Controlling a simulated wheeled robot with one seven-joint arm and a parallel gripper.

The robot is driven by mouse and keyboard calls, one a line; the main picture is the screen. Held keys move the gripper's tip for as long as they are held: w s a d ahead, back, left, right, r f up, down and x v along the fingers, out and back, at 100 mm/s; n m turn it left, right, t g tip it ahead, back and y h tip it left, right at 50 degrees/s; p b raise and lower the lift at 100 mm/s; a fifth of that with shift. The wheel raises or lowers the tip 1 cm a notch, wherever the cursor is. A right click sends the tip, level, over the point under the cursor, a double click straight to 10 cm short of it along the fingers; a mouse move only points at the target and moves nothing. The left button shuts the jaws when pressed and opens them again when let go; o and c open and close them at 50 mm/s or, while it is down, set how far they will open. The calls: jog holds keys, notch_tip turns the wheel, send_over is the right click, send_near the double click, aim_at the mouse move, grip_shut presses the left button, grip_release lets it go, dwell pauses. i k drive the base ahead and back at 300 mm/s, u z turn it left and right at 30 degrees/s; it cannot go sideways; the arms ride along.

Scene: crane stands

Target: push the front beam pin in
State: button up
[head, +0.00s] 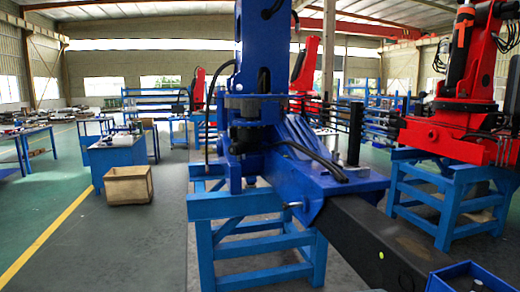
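A blue crane (252,110) stands on a blue steel stand (255,240) in the middle of the head view. A dark beam (375,240) comes out of the crane's blue housing (318,182) toward the lower right. A small light-coloured pin (291,206) sticks out from the near side of the housing, left of where the beam comes out. It is small here, and I cannot tell how deep it sits. My gripper is not in view.
A blue open box (470,279) is at the bottom right by the beam's near end. A red crane (470,90) stands on another blue stand (450,200) at right. A wooden crate (128,185) and a blue workbench (112,155) are at left. The floor at lower left is clear.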

aim_at(285, 206)
jog(key=u, duration=0.05)
jog(key=i, duration=2.2)
jog(key=u, duration=0.25)
